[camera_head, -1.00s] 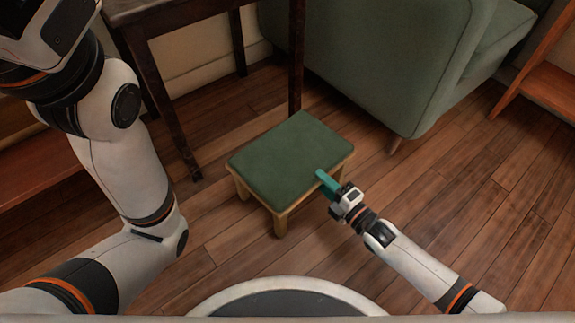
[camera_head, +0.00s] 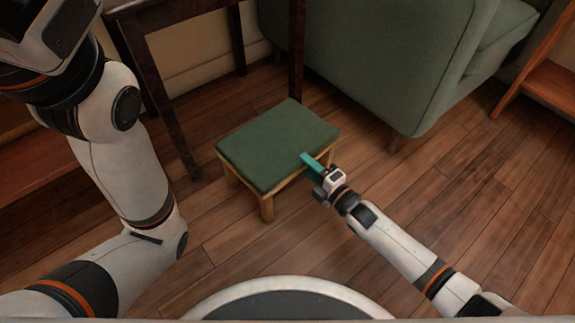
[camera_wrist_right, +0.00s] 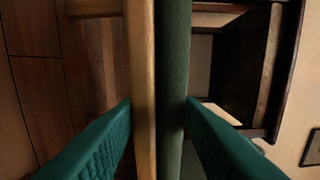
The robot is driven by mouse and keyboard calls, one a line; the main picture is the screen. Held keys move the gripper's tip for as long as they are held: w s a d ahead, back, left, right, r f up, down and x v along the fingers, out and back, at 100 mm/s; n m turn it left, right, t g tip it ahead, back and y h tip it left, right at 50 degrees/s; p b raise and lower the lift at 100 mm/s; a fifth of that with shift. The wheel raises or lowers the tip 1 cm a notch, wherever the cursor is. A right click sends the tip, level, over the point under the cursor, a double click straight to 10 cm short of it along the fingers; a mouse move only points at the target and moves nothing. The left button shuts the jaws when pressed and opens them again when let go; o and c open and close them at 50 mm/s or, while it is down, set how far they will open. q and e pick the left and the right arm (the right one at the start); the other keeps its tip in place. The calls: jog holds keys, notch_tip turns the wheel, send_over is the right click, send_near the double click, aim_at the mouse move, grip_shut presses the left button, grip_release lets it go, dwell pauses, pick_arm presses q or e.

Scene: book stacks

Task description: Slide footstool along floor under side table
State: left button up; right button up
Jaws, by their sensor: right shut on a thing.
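The footstool (camera_head: 275,143) has a green padded top and light wooden legs and stands on the floor in the middle of the head view. My right gripper (camera_head: 308,163) is shut on the near right edge of its seat. In the right wrist view, the green fingers (camera_wrist_right: 160,135) lie on both sides of the wooden rim and green pad (camera_wrist_right: 173,70). The dark wooden side table (camera_head: 180,10) stands behind and left of the footstool, its top cut off by the picture edge. My left arm shows at the left; its gripper is out of view.
A green armchair (camera_head: 390,60) stands behind and right of the footstool. A wooden shelf (camera_head: 545,85) is at the far right. The wooden floor (camera_head: 480,200) is clear at the right. A front table leg (camera_head: 180,140) stands close left of the footstool.

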aim_at(273, 134)
jog(key=shift+w+a, duration=0.35)
jog(key=shift+w, duration=0.05)
jog(key=shift+b+x, duration=1.7)
jog(key=shift+x, duration=1.8)
jog(key=shift+b+x, duration=1.5)
jog(key=shift+x, duration=0.8)
jog(key=shift+b+x, duration=0.35)
jog(key=shift+x, duration=0.6)
jog(key=shift+w+a+f, duration=0.1)
jog(key=shift+w+a, duration=0.05)
